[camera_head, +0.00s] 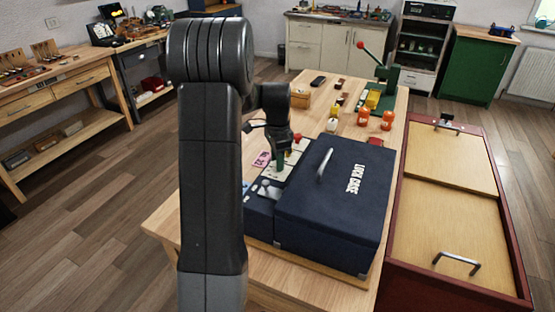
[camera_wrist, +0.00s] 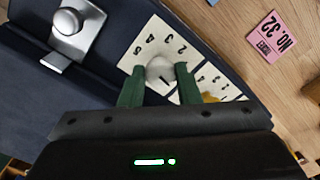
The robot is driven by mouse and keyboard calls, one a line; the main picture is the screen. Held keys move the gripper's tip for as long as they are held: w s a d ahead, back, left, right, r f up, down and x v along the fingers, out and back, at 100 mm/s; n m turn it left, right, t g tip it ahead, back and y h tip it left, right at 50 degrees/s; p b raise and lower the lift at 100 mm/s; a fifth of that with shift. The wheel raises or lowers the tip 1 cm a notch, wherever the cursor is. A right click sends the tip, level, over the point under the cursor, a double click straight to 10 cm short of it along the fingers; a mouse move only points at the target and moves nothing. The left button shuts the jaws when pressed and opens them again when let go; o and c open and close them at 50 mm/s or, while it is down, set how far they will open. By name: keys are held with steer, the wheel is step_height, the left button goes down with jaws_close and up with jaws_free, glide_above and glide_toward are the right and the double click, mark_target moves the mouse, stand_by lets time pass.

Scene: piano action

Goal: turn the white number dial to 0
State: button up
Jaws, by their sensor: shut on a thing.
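The white number dial (camera_wrist: 161,69) is a pale round knob on a white plate (camera_wrist: 146,48) with black numbers around it. The plate is on the dark blue lock case (camera_head: 335,195). My gripper (camera_wrist: 159,72) has its green fingers on either side of the knob, shut on it. A short dark pointer line shows near the knob's lower edge, but the number it points to is unclear. In the head view my gripper (camera_head: 279,155) reaches down over the case's left side, and the knob is too small and covered to make out.
A silver latch with a round knob (camera_wrist: 67,22) is beside the dial plate. A second numbered plate (camera_wrist: 216,82) lies to its right, partly covered. Orange jars (camera_head: 363,117) stand behind the case.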

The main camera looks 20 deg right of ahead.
steer(key=o, duration=1)
steer(key=shift+c, duration=0.2)
step_height(320, 180, up, 14)
steer(key=shift+b, duration=0.45)
steer(key=shift+f, duration=0.1)
step_height(320, 180, down, 14)
steer(key=shift+r+p, duration=0.1)
steer(key=shift+p, duration=0.35)
steer(key=shift+r, duration=0.1)
